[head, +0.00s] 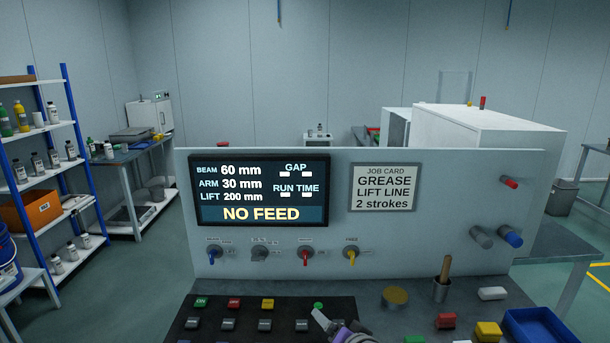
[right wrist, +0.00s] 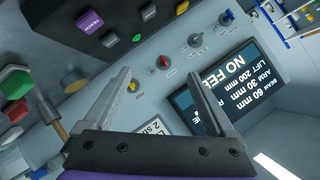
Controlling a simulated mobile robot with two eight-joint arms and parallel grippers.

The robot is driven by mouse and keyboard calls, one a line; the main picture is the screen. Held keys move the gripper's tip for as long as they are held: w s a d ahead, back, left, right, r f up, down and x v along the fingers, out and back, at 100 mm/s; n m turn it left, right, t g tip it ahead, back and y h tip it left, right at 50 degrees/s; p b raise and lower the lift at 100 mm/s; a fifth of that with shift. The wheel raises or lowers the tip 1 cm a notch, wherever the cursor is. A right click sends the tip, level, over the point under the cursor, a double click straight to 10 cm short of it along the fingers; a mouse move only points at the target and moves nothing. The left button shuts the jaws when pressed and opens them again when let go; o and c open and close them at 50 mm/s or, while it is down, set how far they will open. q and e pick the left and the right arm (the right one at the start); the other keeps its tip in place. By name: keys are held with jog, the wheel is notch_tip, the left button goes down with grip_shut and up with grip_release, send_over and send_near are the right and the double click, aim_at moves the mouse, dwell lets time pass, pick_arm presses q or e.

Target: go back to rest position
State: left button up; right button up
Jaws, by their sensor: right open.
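My right gripper (head: 330,326) shows at the bottom edge of the head view, over the black button panel (head: 262,312), mostly cut off. In the right wrist view my right gripper (right wrist: 160,76) is open, with nothing between its two grey fingers. The upright panel (head: 460,240) stands beyond it. It carries a display (head: 260,190) reading "NO FEED" and a job card (head: 384,188) reading "GREASE LIFT LINE 2 strokes". Below the display is a row of knobs: blue (head: 213,253), grey (head: 260,253), red (head: 305,255) and yellow (head: 351,254). My left gripper is not in view.
Pegs stick out of the panel's right side, one blue-tipped (head: 512,238). Shelves (head: 40,170) stand far left.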

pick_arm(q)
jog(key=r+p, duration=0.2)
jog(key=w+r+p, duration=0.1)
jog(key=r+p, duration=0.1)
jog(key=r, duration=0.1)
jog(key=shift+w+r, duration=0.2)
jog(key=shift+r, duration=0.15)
pick_arm(e)
jog(key=s+d+f+n+g+h, duration=0.1)
jog(key=s+d+f+g, duration=0.1)
jog(key=s, duration=0.7)
jog(key=s+d+f+n+g+h, duration=0.1)
jog(key=s+d+f+n+g, duration=0.1)
jog(key=s+d, duration=0.3)
jog(key=s+d+f+n+g+h, duration=0.1)
jog(key=s+d+f+n+g, duration=0.1)
jog(key=s, duration=1.1)
jog(key=shift+s+d+f+g+h, duration=0.15)
jog(key=shift+d+f+g+h, duration=0.2)
jog(key=shift+d+f, duration=0.7)
